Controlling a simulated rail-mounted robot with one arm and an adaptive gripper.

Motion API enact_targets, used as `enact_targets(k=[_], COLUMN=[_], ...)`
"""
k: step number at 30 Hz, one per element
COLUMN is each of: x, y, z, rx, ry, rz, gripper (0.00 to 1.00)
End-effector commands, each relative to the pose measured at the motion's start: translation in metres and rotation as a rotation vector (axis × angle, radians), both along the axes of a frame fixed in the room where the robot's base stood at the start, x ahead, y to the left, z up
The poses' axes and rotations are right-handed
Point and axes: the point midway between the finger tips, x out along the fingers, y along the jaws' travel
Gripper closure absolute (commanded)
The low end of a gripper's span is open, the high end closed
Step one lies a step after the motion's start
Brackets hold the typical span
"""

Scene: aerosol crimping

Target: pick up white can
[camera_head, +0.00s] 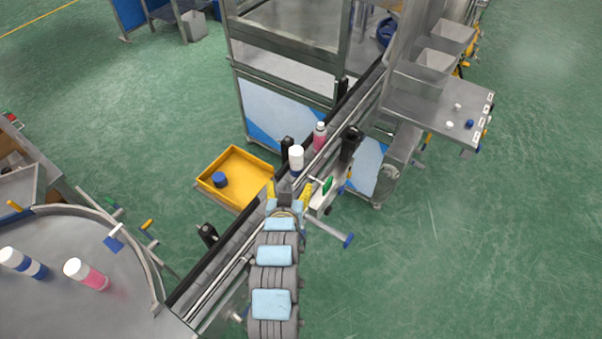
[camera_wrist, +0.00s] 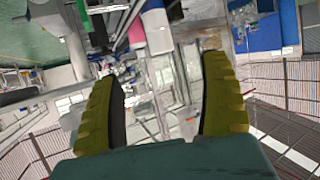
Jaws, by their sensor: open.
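A white can (camera_head: 296,155) with a blue band near its base stands upright on the conveyor in the head view. My gripper (camera_head: 288,188) is just in front of it, its yellow fingers spread to either side of the conveyor line. In the wrist view my gripper (camera_wrist: 165,98) is open, with nothing clearly held between its fingers.
A pink can (camera_head: 320,138) stands farther along the conveyor (camera_head: 225,265). A yellow tray (camera_head: 241,160) with a blue round object lies to the left. Black and green-handled fixtures (camera_head: 328,185) flank the conveyor at right. Two more cans (camera_head: 86,273) rest on the round table at lower left.

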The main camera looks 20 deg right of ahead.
Motion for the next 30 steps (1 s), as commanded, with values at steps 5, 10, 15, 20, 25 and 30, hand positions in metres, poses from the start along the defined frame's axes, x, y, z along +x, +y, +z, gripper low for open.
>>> enact_targets(k=[5, 10, 15, 20, 25, 30], x=[0.015, 0.029, 0.044, 0.057, 0.07, 0.084], y=[-0.008, -0.016, -0.023, -0.03, -0.037, -0.043], z=[-0.003, -0.012, -0.019, -0.025, -0.032, -0.037], rx=[-0.001, 0.0, -0.001, -0.001, -0.001, -0.002], ry=[-0.004, -0.001, -0.002, -0.002, -0.002, -0.005], rz=[0.0, 0.0, 0.0, 0.0, 0.0, 0.001], gripper=[0.21, 0.21, 0.21, 0.21, 0.21, 0.21])
